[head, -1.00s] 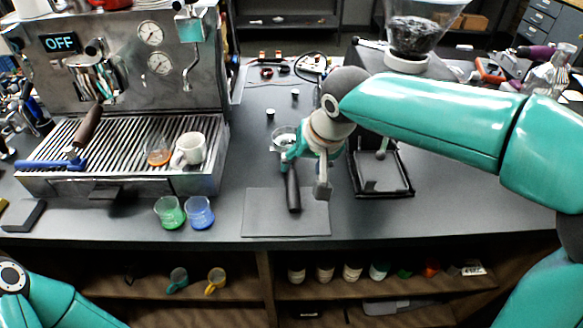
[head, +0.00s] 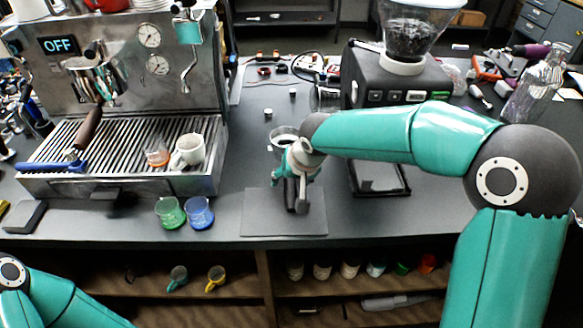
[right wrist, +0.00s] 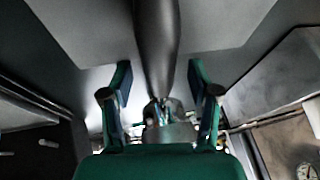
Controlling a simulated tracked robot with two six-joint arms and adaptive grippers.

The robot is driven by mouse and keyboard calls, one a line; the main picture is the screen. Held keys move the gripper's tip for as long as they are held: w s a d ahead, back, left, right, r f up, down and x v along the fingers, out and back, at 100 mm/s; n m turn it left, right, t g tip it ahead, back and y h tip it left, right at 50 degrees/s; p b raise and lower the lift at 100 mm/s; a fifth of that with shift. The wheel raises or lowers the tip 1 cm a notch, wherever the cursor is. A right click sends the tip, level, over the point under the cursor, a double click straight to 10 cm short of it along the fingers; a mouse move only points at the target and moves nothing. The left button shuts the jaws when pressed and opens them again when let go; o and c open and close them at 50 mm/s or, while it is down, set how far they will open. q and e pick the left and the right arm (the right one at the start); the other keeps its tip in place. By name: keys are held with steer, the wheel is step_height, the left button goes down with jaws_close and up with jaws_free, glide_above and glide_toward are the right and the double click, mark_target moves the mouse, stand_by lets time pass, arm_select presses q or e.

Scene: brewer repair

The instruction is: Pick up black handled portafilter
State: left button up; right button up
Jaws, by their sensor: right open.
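The black handled portafilter has its black handle (head: 290,196) lying over the grey mat (head: 262,222), pointing to the front edge of the counter. Its round metal basket (head: 284,137) is behind, partly hidden by my right gripper. My right gripper (head: 296,196) is above the handle in the head view. In the right wrist view the gripper (right wrist: 160,90) is open, with one finger on each side of the handle (right wrist: 156,45) near the metal neck (right wrist: 166,112). I cannot tell whether the fingers touch it. My left gripper is out of view; only my left arm shows.
The espresso machine (head: 120,75) stands at the left, with a wooden-handled portafilter (head: 89,125) in it. A white cup (head: 188,151) is on its drip tray. A grinder (head: 398,80) is behind my right arm.

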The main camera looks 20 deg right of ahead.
jaws_close()
steer(key=shift+r, duration=0.1)
steer(key=shift+r, duration=0.1)
stand_by(0.3)
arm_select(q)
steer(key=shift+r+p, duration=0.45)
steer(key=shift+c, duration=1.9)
arm_select(e)
step_height(320, 180, up, 20)
